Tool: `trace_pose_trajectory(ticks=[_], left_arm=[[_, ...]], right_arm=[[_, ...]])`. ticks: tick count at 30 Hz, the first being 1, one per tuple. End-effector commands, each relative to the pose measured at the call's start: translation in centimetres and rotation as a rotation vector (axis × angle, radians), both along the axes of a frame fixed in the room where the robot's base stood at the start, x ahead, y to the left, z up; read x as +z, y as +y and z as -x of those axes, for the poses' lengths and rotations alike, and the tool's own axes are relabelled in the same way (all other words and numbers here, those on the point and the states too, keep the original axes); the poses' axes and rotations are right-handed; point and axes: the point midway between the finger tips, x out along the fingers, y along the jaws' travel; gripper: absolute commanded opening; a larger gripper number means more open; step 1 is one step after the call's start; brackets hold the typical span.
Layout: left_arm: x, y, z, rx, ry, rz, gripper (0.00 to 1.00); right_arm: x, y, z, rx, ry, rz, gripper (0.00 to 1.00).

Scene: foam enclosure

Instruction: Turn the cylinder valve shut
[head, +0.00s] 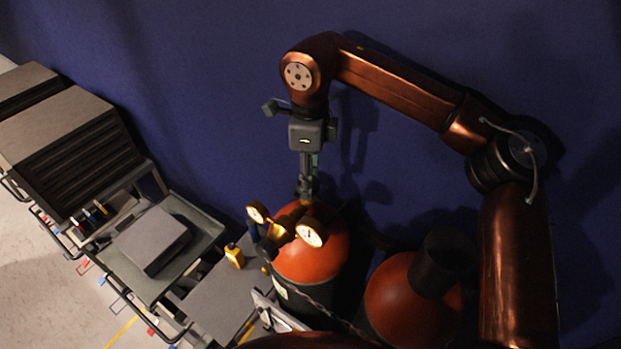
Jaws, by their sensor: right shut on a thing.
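A gas cylinder (322,262) with an orange-red top and dark body stands against the blue wall. A brass regulator with two round gauges, a left gauge (258,213) and a right gauge (311,232), sits at its top. My right gripper (307,188) points down onto the valve at the top of this cylinder. Its fingers are shut on the valve, which is mostly hidden by the fingers. My right arm reaches in from the right and bends over above the cylinder. My left gripper is not in view.
A second orange-red cylinder (398,300) with a dark cap (442,262) stands at the right, below my arm. A chain (322,309) runs in front of the cylinders. A cart (200,226) with a grey box (152,239) and a small yellow object (234,256) are at the left.

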Motion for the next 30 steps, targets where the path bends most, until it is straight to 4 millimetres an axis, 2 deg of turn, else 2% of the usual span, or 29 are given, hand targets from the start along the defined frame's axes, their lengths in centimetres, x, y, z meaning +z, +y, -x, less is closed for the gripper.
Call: trace_pose_trajectory(ticks=[12,30], left_arm=[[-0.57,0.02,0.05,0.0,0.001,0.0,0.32],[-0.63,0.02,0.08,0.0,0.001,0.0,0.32]], right_arm=[[0.22,0.24,0.01,-0.225,-0.004,-0.008,0.14],[0.34,0.24,-0.04,-0.274,-0.006,-0.009,0.14]])
